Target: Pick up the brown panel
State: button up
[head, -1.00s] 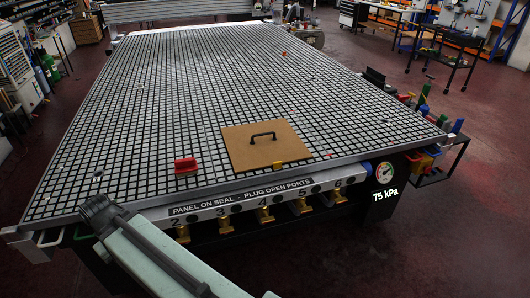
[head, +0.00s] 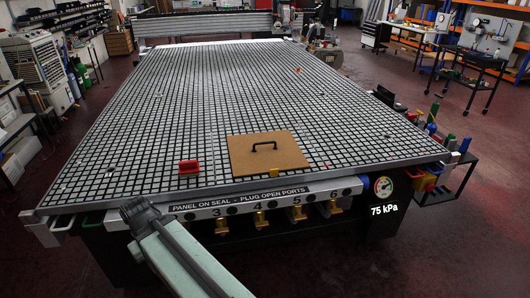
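The brown panel (head: 285,158) is a flat, square board with a black handle (head: 264,146) on top. It lies flat on the gridded table (head: 110,160), near its front edge and right of centre. My arm shows at the lower left as a pale green link with a dark joint at its upper end, in front of the table's front edge. No gripper fingers show, so I cannot see whether they are open or shut. Nothing of my arm touches the panel.
A red block-like object (head: 188,167) sits on the grid left of the panel. Yellow valves (head: 263,219) line the front under a port label. A gauge (head: 383,187) and a 75 kPa readout are at the front right. A cart (head: 450,185) stands right. Most grid is clear.

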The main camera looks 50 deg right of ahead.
aim_at(256, 153)
jog(key=i, duration=0.85)
jog(key=u, duration=0.05)
